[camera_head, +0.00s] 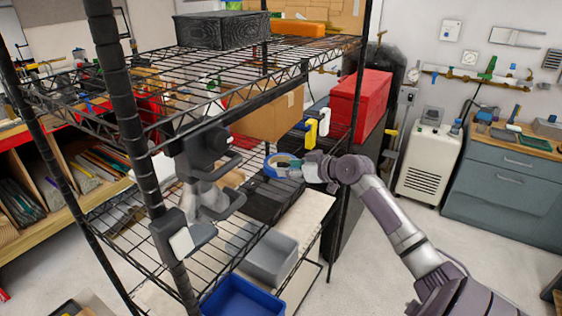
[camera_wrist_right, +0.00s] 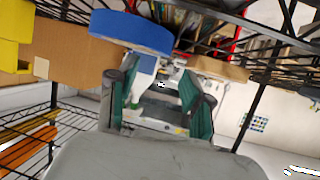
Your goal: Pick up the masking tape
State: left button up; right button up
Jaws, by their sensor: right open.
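The masking tape (camera_head: 280,165) is a blue roll with a pale inside, on the middle level of the black wire rack. In the right wrist view the blue roll (camera_wrist_right: 132,35) is at the top, beyond my fingertips and a little left of centre. My right gripper (camera_head: 298,168) reaches in from the right, with its tips close to the roll's right side. In the wrist view its two green fingers (camera_wrist_right: 160,90) stand apart with nothing clearly held between them. I cannot tell whether a finger touches the roll.
A cardboard box (camera_head: 272,117) stands behind the tape, with yellow items (camera_head: 312,131) to its right. A red box (camera_head: 360,103) is at the rack's right. Rack posts and the upper wire shelf (camera_head: 245,60) limit room.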

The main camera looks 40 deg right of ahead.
aim_at(272, 168)
jog(key=shift+x, duration=0.8)
jog(key=p+x, duration=0.2)
jog(key=x, duration=0.3)
jog(key=shift+a, duration=0.1)
jog(key=shift+w+f, duration=0.15)
jog(key=shift+w, duration=0.15)
jog(key=shift+s, duration=0.15)
jog(key=shift+c, duration=0.5)
grip_shut()
